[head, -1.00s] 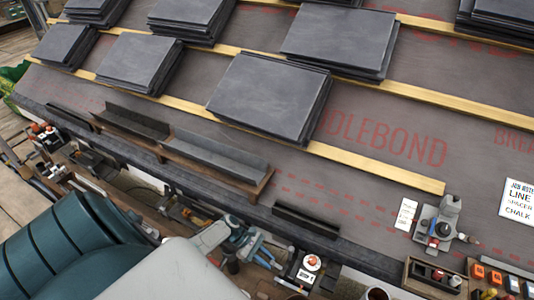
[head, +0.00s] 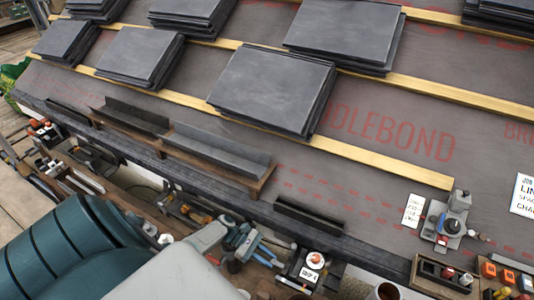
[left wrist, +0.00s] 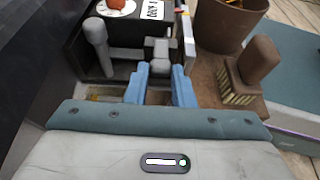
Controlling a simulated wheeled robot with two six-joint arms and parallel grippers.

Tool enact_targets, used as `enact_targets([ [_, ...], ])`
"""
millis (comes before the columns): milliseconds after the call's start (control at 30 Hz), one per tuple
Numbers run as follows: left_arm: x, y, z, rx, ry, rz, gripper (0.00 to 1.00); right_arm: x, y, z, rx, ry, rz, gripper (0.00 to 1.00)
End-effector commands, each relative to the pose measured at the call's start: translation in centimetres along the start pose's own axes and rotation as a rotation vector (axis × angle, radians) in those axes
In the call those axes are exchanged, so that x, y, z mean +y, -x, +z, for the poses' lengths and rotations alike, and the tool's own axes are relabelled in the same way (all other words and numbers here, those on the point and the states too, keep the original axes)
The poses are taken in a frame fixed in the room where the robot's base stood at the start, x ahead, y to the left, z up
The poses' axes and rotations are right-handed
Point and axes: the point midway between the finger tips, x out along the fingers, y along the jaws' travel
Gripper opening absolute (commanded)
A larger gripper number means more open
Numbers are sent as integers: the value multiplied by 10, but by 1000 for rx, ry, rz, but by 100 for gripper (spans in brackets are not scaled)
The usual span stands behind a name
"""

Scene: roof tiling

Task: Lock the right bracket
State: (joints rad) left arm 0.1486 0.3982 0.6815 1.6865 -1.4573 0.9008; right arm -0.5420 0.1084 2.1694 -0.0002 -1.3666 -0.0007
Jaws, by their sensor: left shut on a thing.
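A black bracket-like unit (head: 308,270) with a round white dial, a red knob and a white label sits at the eave edge, low in the head view. In the left wrist view its dark body (left wrist: 125,55) fills the top left, with a grey upright lever (left wrist: 97,45). My left gripper (head: 262,250) has blue fingers and reaches this unit from the left. In the left wrist view the fingers (left wrist: 160,85) are shut on a small grey handle (left wrist: 160,52) beside the unit. Whether the unit is locked I cannot tell. My right gripper is not in view.
Slate stacks (head: 270,90) lie on the roof above. A grey tool (head: 450,222) stands at the right.

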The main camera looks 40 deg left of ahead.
Motion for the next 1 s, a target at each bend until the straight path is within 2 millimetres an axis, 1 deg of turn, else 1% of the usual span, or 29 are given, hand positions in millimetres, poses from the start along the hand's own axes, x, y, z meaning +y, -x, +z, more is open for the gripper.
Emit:
enact_targets([
  [267,0,0,0,-1,1,0,0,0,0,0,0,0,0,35],
  [300,0,0,0,-1,1,0,26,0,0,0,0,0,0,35],
  [400,0,0,0,0,1,0,44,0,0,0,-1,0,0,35],
  [667,0,0,0,0,1,0,44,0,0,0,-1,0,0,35],
  [767,0,6,0,2,0,0,44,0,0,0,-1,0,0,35],
  [867,0,19,-1,3,0,-1,44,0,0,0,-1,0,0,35],
  [1000,0,48,-1,4,1,0,44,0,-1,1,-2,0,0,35],
])
